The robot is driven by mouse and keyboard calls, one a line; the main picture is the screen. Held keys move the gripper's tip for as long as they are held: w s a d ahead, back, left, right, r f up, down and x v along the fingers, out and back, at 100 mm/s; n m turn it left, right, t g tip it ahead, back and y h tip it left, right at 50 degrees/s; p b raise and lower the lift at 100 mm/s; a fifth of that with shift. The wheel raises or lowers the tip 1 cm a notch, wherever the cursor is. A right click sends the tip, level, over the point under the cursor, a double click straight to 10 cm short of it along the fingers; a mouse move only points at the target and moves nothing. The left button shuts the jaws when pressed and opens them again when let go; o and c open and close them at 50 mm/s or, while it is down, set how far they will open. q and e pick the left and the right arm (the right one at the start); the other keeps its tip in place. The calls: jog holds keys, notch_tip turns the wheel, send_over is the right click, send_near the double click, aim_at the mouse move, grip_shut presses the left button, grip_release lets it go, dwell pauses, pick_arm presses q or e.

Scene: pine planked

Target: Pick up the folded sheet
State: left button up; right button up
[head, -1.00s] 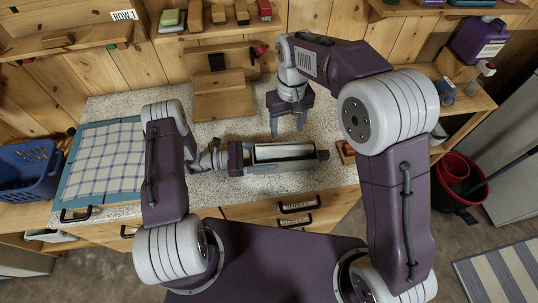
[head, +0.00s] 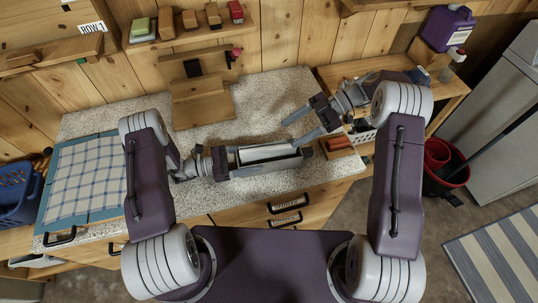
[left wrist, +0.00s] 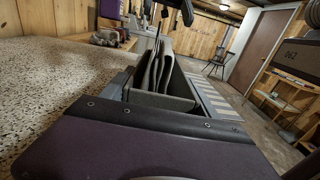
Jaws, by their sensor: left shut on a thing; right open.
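My left gripper (head: 303,153) reaches right, low over the speckled counter (head: 262,90). It is shut on a grey folded sheet (head: 268,153), which lies between its long fingers. In the left wrist view, the sheet (left wrist: 152,76) stands on edge between the fingers, with curved layers visible. I cannot tell whether the sheet touches the counter. My right gripper (head: 294,133) is open and empty, its fingers pointing left toward the tips of the left gripper.
A checked cloth on a blue mat (head: 46,214) lies at the counter's left. A wooden stand (head: 203,108) is at the back. A small wooden tray (head: 338,151) with reddish pieces sits at the right edge. A shelf (head: 190,37) holds several blocks. The back middle counter is clear.

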aim_at(275, 144)
jog(key=shift+w+d+f+m+t, duration=0.1)
jog(key=shift+d+f+m+t, duration=0.1)
jog(key=shift+d, duration=0.35)
jog(key=shift+w+d+f+m+t, duration=0.1)
jog(key=shift+d+m, duration=0.1)
jog(key=shift+d, duration=0.35)
jog(key=x, duration=0.7)
jog(key=shift+r, duration=0.2)
jog(key=x, duration=0.5)
jog(key=shift+w+a, duration=0.1)
jog(key=shift+a, duration=0.1)
grip_shut()
